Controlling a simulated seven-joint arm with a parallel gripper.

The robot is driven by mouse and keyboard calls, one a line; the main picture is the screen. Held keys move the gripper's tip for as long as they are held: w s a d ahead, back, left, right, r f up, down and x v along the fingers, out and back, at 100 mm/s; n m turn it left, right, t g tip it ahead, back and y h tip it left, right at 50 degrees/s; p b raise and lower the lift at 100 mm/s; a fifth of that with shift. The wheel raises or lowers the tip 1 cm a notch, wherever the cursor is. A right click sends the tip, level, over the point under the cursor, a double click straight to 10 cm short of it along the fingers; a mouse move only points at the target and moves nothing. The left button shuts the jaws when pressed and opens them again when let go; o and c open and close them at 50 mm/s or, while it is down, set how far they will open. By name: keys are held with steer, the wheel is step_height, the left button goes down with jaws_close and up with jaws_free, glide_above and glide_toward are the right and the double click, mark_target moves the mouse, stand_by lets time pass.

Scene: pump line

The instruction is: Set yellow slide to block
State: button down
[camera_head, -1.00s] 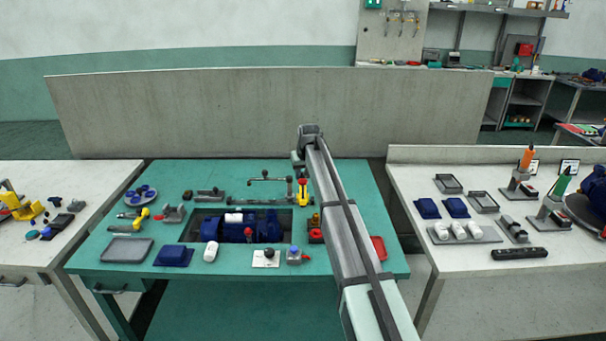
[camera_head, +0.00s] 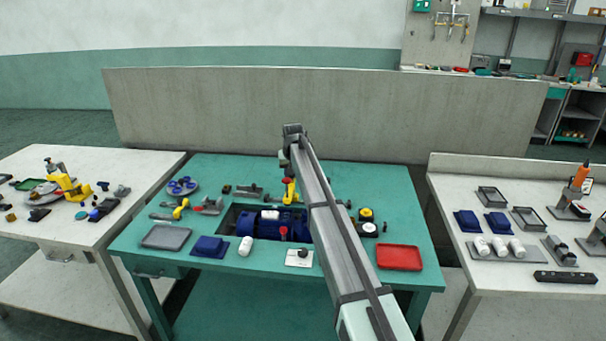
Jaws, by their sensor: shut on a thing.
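The yellow slide (camera_head: 290,193), a small upright yellow piece with a red part on top, is at the back edge of the recess in the green bench. My gripper (camera_head: 288,176) is at its top and shut on it; the fingers are small and partly hidden by my arm. A dark blue pump unit (camera_head: 262,228) with a white patch lies in the recess, in front of the slide. Any block marking is too small to make out.
My arm crosses the bench and hides part of its right side. A red tray (camera_head: 399,258), a blue tray (camera_head: 210,247), a grey tray (camera_head: 165,237) and a white cylinder (camera_head: 245,246) line the front. A yellow-topped fitting (camera_head: 366,214) stands right of my arm.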

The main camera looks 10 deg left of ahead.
mark_target(293, 189)
steer(key=shift+a, duration=0.2)
steer(key=c, duration=0.8)
jaws_free()
steer(key=v, duration=1.4)
steer(key=shift+f, duration=0.1)
